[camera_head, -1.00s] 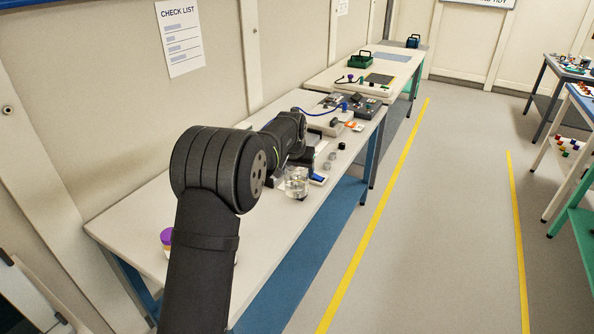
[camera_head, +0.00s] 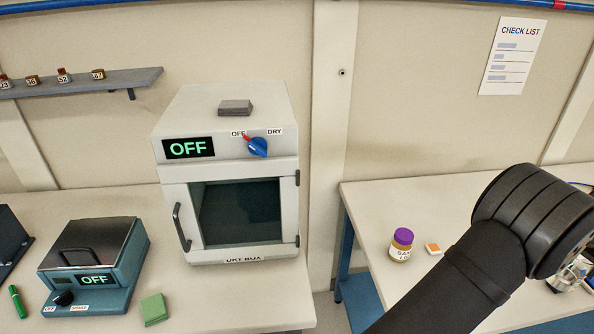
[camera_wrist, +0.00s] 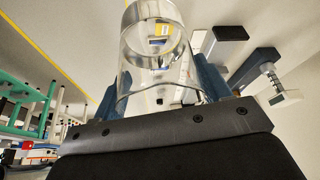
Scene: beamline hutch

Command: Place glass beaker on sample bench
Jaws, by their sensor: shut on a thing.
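The clear glass beaker (camera_wrist: 150,45) stands out between the two fingers of my gripper (camera_wrist: 160,88) in the wrist view. My gripper is shut on it. In the head view only part of the beaker (camera_head: 566,278) shows at the right edge, below my arm's dark joint, over the right-hand bench. A white-topped bench (camera_head: 375,190) stands at the right and bears a purple-lidded jar (camera_head: 401,245); no label names it as the sample bench. My arm hides much of that bench, and I cannot tell whether the beaker touches it.
Left of a gap stands another bench (camera_head: 160,318). It holds a white dry box (camera_head: 230,150) reading OFF, a teal-grey device (camera_head: 95,265), a green block (camera_head: 154,309) and a green marker (camera_head: 17,301). An orange-and-white item (camera_head: 433,248) lies beside the jar. A shelf (camera_head: 80,84) holds small bottles.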

